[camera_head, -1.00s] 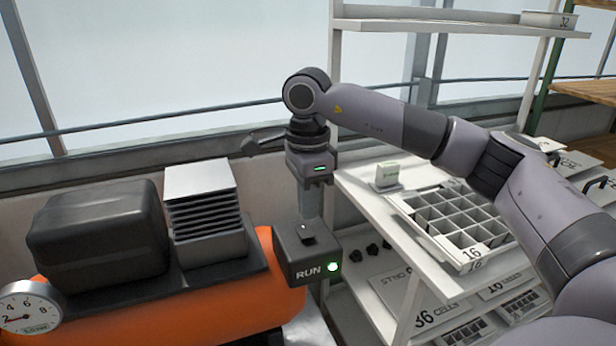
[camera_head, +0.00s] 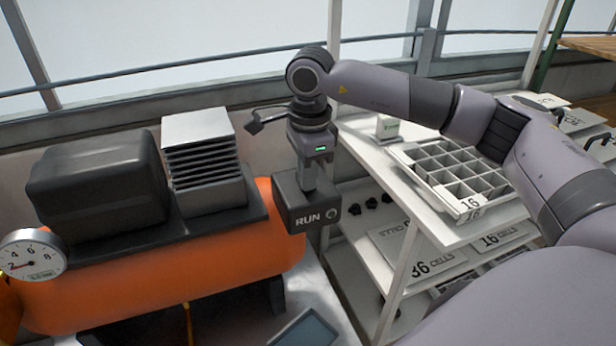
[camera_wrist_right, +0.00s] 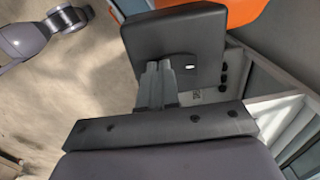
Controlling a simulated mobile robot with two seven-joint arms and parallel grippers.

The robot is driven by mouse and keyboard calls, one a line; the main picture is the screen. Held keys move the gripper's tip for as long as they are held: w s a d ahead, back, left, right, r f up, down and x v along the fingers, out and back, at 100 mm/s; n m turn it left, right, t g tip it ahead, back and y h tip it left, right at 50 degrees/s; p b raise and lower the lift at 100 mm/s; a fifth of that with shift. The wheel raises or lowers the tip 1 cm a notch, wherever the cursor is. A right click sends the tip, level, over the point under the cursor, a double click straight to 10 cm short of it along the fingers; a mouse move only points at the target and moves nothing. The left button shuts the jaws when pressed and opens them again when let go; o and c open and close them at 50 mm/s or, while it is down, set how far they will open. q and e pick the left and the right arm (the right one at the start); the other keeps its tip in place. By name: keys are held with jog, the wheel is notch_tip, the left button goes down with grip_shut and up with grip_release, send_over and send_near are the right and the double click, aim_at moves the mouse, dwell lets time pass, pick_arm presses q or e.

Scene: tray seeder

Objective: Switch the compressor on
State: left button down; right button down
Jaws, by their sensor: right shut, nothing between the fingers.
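The compressor has an orange tank (camera_head: 150,292) at the lower left of the head view, with a black motor cover (camera_head: 98,180) and a grey finned block (camera_head: 205,170) on top. Its dark switch box (camera_head: 292,216), marked RUN, is at the tank's right end. The round RUN lamp beside the lettering looks grey and unlit. My right gripper (camera_head: 309,184) is shut and empty, pointing down at the box top. In the right wrist view its fingertips (camera_wrist_right: 159,68) reach the box (camera_wrist_right: 175,42). The switch on top is hidden behind the fingers. My left gripper is not in view.
A pressure gauge (camera_head: 33,255) is at the tank's left end. A white shelf unit to the right holds a celled tray (camera_head: 455,172) on top, with plates marked 36 cells (camera_head: 420,255) below. A railing and window wall run behind.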

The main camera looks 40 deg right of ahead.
jog(key=shift+w, duration=0.1)
jog(key=shift+w+d+r+p, duration=0.15)
jog(key=shift+w+r+p, duration=0.25)
jog(key=shift+w, duration=0.25)
jog(key=shift+r+p, duration=0.3)
jog(key=shift+r, duration=0.05)
jog(key=r+p, duration=0.1)
jog(key=r, duration=0.1)
jog(key=r+p, duration=0.2)
jog(key=shift+s, duration=0.4)
notch_tip(320, 180, up, 9)
jog(key=s+b, duration=0.1)
jog(key=s, duration=0.1)
jog(key=shift+a, duration=0.35)
